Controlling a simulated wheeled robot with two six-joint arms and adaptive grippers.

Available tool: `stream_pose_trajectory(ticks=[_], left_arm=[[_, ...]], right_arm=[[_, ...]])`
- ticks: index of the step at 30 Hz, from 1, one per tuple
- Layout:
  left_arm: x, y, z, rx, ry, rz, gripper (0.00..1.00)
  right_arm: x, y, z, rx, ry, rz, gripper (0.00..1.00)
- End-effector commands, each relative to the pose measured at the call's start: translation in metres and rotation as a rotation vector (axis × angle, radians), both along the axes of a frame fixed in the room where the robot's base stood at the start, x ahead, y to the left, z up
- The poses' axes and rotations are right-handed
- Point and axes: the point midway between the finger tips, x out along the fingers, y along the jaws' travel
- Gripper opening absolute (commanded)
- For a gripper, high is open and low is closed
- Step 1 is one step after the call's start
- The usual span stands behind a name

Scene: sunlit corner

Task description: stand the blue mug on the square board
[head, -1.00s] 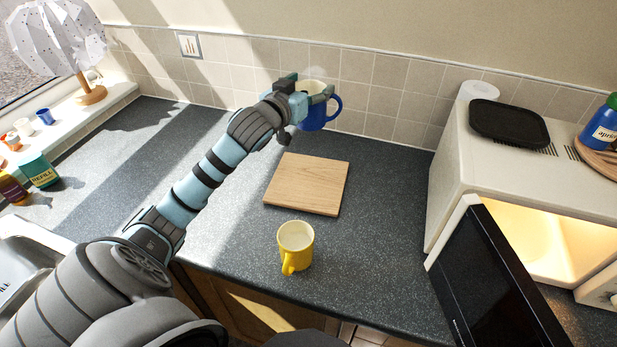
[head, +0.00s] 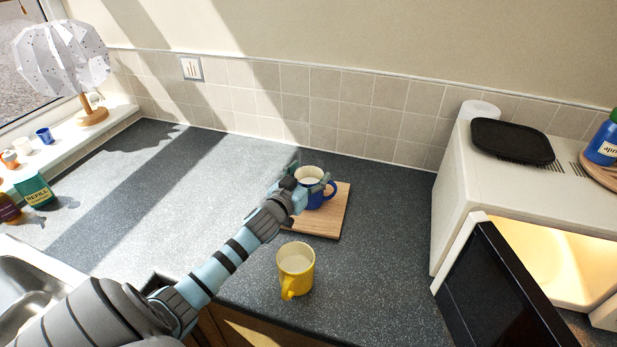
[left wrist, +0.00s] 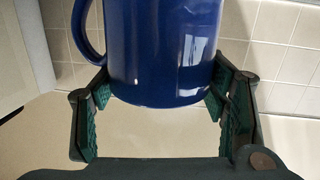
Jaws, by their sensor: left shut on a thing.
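The blue mug (head: 316,196) is upright with a white inside, its handle towards the right in the head view. My left gripper (head: 310,182) is shut on it, one finger on each side of the body. The left wrist view shows the mug (left wrist: 160,50) between the green-padded fingers of the gripper (left wrist: 160,100). In the head view the mug is over the square wooden board (head: 327,223), towards its back left part. The arm hides the board's left side. I cannot tell whether the mug's base touches the board. My right gripper is not in view.
A yellow mug (head: 296,268) stands on the counter just in front of the board, close to my left arm. A microwave (head: 452,190) with its dark door (head: 500,295) open is at the right. The tiled wall (head: 340,115) is behind. The counter's back left is clear.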

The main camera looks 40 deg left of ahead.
Motion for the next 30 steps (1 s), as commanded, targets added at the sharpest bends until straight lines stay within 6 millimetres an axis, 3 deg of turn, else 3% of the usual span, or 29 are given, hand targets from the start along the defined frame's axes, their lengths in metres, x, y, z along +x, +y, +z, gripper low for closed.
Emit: stream_pose_trajectory(ticks=[1,2,6,19,23,30], left_arm=[[0.000,0.000,0.000,-0.001,0.001,0.000,0.06],[-0.001,0.000,-0.001,-0.002,0.004,0.002,0.68],[-0.001,0.000,0.000,-0.002,0.004,0.002,0.87],[-0.009,-0.001,0.001,0.001,0.005,0.001,0.87],[-0.033,-0.007,0.004,0.003,0.004,-0.003,0.87],[-0.096,-0.020,0.012,0.005,0.006,-0.002,0.87]], right_arm=[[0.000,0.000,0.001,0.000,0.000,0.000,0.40],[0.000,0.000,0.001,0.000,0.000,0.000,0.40],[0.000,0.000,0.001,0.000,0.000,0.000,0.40],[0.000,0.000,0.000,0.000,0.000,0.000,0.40],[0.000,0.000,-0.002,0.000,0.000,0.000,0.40],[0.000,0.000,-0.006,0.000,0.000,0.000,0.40]])
